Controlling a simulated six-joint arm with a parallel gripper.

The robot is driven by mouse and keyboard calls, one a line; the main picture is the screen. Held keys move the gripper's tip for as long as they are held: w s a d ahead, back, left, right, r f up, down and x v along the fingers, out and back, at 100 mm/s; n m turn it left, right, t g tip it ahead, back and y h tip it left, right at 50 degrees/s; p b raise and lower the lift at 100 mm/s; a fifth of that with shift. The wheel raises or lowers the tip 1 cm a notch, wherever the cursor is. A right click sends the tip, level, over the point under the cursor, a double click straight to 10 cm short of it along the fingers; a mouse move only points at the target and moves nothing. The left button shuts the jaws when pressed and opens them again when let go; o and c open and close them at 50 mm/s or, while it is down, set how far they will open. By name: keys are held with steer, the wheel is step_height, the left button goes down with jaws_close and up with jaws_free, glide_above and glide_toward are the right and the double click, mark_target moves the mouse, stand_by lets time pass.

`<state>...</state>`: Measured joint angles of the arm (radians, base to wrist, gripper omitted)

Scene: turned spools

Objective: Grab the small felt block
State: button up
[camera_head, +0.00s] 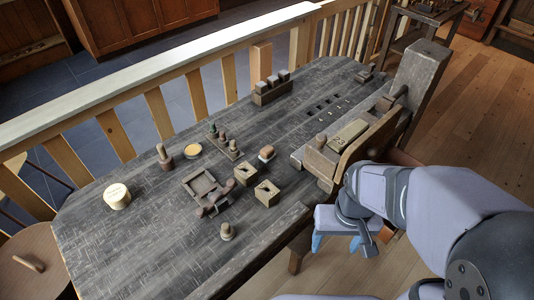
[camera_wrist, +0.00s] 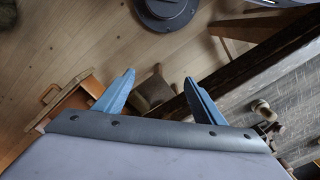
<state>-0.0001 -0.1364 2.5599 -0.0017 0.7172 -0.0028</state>
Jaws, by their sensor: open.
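A small block with rounded edges and a pale lower side (camera_head: 267,153) sits on the dark worktable near its middle; it looks like the felt block, but at this size I cannot be sure of the material. My gripper (camera_head: 338,243) is off the table's near right edge, well to the right of and nearer than that block. In the wrist view my gripper (camera_wrist: 159,78) has its two blue fingers spread apart with nothing held, over the wooden floor. I cannot make out the felt block in the wrist view.
On the worktable (camera_head: 110,255), two holed wooden boxes (camera_head: 245,174) (camera_head: 267,193), a shallow tray (camera_head: 187,184) and a rack of spools (camera_head: 224,141) stand close to the block. A yellow-topped dish (camera_head: 193,150) is farther left. A raised wooden vise (camera_head: 367,137) stands between the gripper and the back.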

mark_target(268, 150)
steer(key=w+a+t+b, duration=0.1)
steer(key=w+a+t, duration=0.1)
steer(key=w, duration=0.4)
steer(key=w+a+f+n+t+b, duration=0.1)
steer(key=w+a+t+b, duration=0.1)
steer(key=w, duration=0.4)
steer(key=w+a+f+n+t+y+b, duration=0.1)
steer(key=w+a+t, duration=0.1)
steer(key=w, duration=0.5)
steer(key=shift+a+t+b, duration=0.35)
steer(key=shift+a+t, duration=0.05)
steer(key=shift+a, duration=0.15)
steer(key=w+a+t+y, duration=0.1)
steer(key=w+a, duration=0.2)
steer(key=w+a+n+t+y+b, duration=0.1)
steer(key=w+a+t, duration=0.1)
steer(key=w+a, duration=0.1)
steer(key=w+a+r+t+y, duration=0.1)
steer(key=w+a+t+y, duration=0.1)
steer(key=w, duration=0.3)
steer(key=shift+w+a+n, duration=0.25)
steer(key=shift+a+n, duration=0.15)
steer(key=shift+s+d+f+n, duration=0.3)
steer(key=shift+s+d+f, duration=0.1)
steer(key=shift+d+f, duration=0.35)
steer(key=shift+s+f+g, duration=0.1)
steer(key=shift+f+g, duration=0.2)
steer(key=shift+f, duration=0.05)
steer(key=shift+p+x, duration=0.45)
steer(key=shift+x, duration=0.6)
